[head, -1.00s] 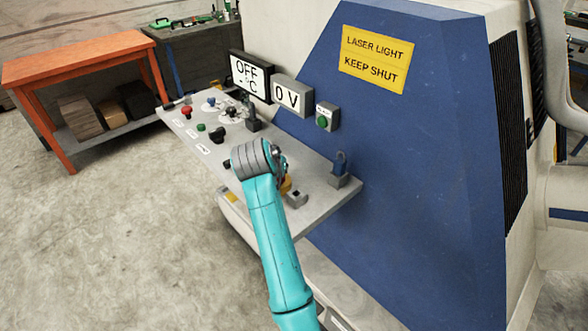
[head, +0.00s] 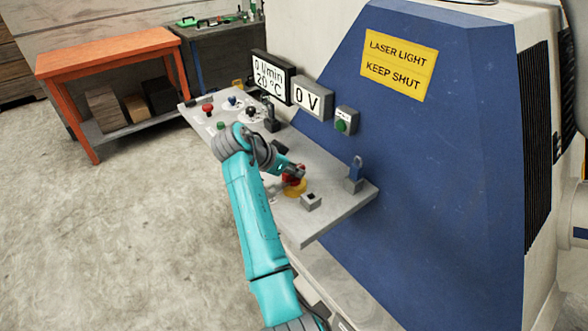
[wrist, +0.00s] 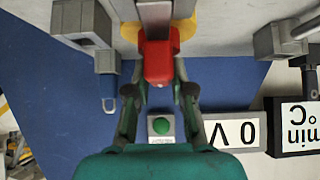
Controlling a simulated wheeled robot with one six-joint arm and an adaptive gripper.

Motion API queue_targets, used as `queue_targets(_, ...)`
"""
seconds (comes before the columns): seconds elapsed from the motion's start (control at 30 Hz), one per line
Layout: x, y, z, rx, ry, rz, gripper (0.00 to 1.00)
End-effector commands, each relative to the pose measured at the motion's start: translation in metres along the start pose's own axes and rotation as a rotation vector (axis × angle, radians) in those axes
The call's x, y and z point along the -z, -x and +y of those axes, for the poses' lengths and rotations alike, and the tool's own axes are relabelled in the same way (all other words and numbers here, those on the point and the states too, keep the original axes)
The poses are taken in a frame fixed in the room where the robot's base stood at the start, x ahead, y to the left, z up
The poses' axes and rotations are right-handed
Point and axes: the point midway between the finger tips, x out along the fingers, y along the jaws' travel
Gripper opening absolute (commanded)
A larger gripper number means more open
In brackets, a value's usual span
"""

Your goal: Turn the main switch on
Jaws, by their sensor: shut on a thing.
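The main switch is a red handle (head: 296,179) on a round yellow base (head: 295,190), on the right part of the grey panel (head: 315,228). In the wrist view the red handle (wrist: 158,62) sits between my two fingers, with part of the yellow base (wrist: 186,28) behind it. My gripper (head: 287,170) is shut on the red handle; it also shows in the wrist view (wrist: 160,82). The display (head: 270,76) is lit and reads 0 l/min and 20 °C. My arm hides part of the panel.
A 0 V display (head: 312,102) and a green button box (head: 345,121) are on the blue housing (head: 440,170). An orange table (head: 105,55) is at the back left.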

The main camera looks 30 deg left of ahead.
Motion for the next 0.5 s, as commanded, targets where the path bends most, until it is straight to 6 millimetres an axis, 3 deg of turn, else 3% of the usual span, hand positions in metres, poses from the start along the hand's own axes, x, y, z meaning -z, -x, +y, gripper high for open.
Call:
queue_targets(0.43,-0.0011,-0.001,0.0005,-0.009,-0.007,-0.002,0.0)
queue_targets(0.47,-0.0011,-0.001,0.0005,-0.009,-0.007,-0.002,0.25)
queue_targets(0.5,-0.0012,-0.001,0.0005,-0.009,-0.007,-0.002,0.35)
